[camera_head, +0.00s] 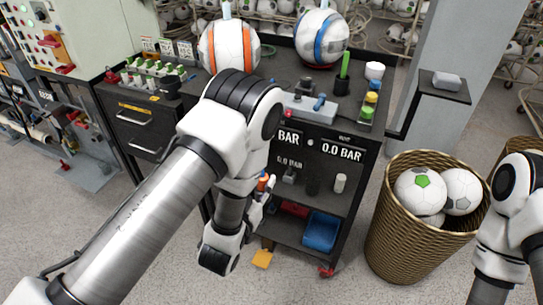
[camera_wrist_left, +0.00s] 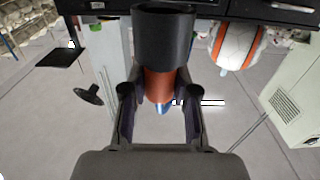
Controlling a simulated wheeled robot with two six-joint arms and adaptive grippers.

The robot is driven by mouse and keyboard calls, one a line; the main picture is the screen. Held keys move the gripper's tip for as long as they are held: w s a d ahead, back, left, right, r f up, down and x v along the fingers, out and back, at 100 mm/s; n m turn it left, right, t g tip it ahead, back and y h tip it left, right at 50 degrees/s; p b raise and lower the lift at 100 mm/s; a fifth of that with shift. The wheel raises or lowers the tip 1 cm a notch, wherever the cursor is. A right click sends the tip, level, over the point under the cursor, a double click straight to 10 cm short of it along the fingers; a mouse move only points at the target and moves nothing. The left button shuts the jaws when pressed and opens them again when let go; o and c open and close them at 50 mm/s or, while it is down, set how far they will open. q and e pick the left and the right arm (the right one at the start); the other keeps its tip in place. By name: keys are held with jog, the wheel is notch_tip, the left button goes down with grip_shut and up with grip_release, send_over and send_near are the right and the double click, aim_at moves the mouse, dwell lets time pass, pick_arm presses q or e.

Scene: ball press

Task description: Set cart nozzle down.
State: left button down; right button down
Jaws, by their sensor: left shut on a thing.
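The cart nozzle, with an orange body (camera_wrist_left: 158,86), a wide black end (camera_wrist_left: 163,35) and a small blue tip, sits between the two dark fingers of my left gripper (camera_wrist_left: 160,112) in the left wrist view. The gripper is shut on it. In the head view, my left gripper (camera_head: 264,196) is low in front of the black cart (camera_head: 318,148), partly hidden by my own arm. A bit of the orange nozzle (camera_head: 263,183) shows there. My right arm is at the right edge, and its gripper is out of frame.
A ball with orange stripes (camera_head: 229,46) and one with blue stripes (camera_head: 321,37) sit on the cart top. A blue bin (camera_head: 321,231) is on its lower shelf. A wicker basket of balls (camera_head: 400,235) stands to the right.

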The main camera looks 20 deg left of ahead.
jog(key=c, duration=1.7)
grip_release()
jog(key=o, duration=1.1)
jog(key=shift+o, duration=0.3)
jog(key=w+a+n+t+y, duration=0.2)
jog(key=w+a+t+y, duration=0.1)
jog(key=w+a, duration=0.5)
jog(key=shift+w+r+n+y, duration=0.3)
jog(key=shift+w+r+y, duration=0.15)
jog(key=shift+w+y, duration=0.4)
jog(key=w+a+r+n+y, duration=0.4)
jog(key=w+a+r+y, duration=0.1)
jog(key=w+a+r, duration=0.15)
jog(key=w+a+r+n+g+y, duration=0.2)
jog(key=w+a+r+n, duration=0.15)
jog(key=r+n, duration=0.5)
jog(key=w+a+r+n+g+y, duration=0.25)
jog(key=w+r+n, duration=0.2)
jog(key=r, duration=0.65)
pick_arm(q)
jog(key=s+d+r+m+g+h, duration=0.4)
jog(key=s+d+m+h, duration=0.2)
jog(key=d+h, duration=0.3)
jog(key=shift+s+d+r+m+h, duration=0.4)
jog(key=shift+s+d, duration=0.25)
jog(key=shift+d, duration=0.55)
pick_arm(e)
jog(key=s+f+x, duration=0.1)
jog(key=x, duration=1)
jog(key=shift+h, duration=0.4)
